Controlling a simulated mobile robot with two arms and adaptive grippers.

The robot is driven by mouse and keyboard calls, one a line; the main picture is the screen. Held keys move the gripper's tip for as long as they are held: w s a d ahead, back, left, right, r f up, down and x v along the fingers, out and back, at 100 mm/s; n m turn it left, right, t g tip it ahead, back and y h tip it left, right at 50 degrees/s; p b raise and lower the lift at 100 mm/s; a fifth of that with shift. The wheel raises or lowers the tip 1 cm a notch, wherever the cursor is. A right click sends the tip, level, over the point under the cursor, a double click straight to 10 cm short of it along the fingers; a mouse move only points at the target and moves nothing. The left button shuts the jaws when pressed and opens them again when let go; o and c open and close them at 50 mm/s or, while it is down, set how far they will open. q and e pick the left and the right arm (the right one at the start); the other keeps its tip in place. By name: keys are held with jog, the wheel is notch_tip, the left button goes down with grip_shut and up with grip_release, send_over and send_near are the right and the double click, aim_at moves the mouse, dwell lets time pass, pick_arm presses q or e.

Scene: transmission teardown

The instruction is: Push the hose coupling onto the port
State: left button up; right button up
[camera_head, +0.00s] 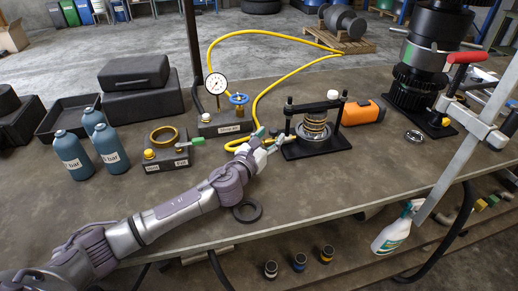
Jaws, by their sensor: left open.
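My left gripper (267,140) reaches in from the lower left. Its green-tipped fingers are open beside the left side of the black press stand (312,150), which holds a stack of rings. A small brass-coloured fitting (281,140) shows by the fingertips at the stand; I cannot tell whether it is the coupling or the port, or whether a finger touches it. The yellow hose (262,92) runs from the back right in loops, and one end passes behind my gripper, where the coupling is hard to make out. My right gripper is not in view.
A gauge (216,84) and blue-handled valve (239,99) stand behind. A block with a brass ring (165,136), blue bottles (72,154) and black cases (133,72) are left. A black ring (247,211) lies near the front edge.

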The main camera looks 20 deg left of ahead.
pick_arm(q)
jog(key=s, duration=0.3)
jog(key=s+a, duration=0.1)
jog(key=s, duration=0.5)
jog(key=shift+s+a, duration=0.25)
jog(key=shift+a, duration=0.1)
jog(key=shift+r, duration=0.15)
